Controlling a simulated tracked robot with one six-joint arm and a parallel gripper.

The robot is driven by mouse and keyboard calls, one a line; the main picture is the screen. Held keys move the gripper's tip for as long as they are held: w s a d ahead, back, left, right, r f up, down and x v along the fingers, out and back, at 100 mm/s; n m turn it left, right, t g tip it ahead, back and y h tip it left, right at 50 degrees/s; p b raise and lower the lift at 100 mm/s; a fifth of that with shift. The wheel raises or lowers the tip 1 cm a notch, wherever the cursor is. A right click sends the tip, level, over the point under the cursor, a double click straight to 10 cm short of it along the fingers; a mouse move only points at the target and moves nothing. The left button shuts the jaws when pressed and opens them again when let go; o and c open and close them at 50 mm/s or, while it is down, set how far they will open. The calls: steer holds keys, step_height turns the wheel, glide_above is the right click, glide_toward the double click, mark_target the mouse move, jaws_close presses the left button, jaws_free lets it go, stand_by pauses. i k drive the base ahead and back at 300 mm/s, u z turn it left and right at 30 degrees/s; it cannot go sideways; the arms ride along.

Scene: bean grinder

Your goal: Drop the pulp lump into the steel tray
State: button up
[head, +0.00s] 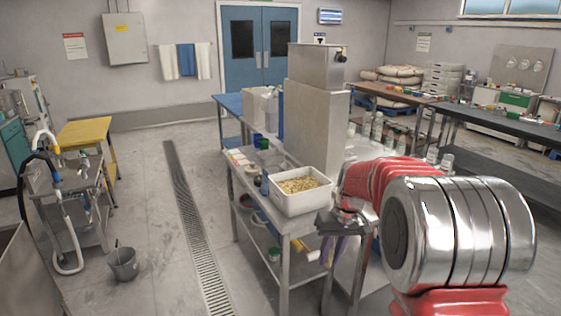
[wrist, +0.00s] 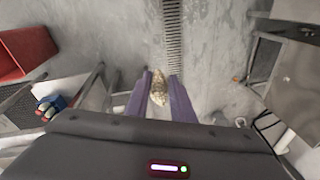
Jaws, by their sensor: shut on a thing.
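The pulp lump (wrist: 159,88) is a small, rough, beige piece in the wrist view. It sits between the purple fingers of my gripper (wrist: 160,98), which are shut on it, with grey floor visible far below. In the head view my gripper (head: 335,248) points down at the near right corner of the metal table, just right of and below the white bin. The lump cannot be made out there. I cannot pick out the steel tray with certainty in either view.
The white bin (head: 301,191) of pale, grainy material stands on the metal table (head: 288,226). A tall steel machine (head: 317,112) stands behind it. A grey bucket (head: 122,263) and a floor drain (head: 196,235) lie left. A red container (wrist: 25,52) shows in the wrist view.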

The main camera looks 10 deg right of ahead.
mark_target(268, 164)
steer(key=u, duration=0.05)
steer(key=k, duration=0.6)
steer(key=z, duration=0.45)
steer(key=i, duration=1.7)
steer(key=u, duration=0.45)
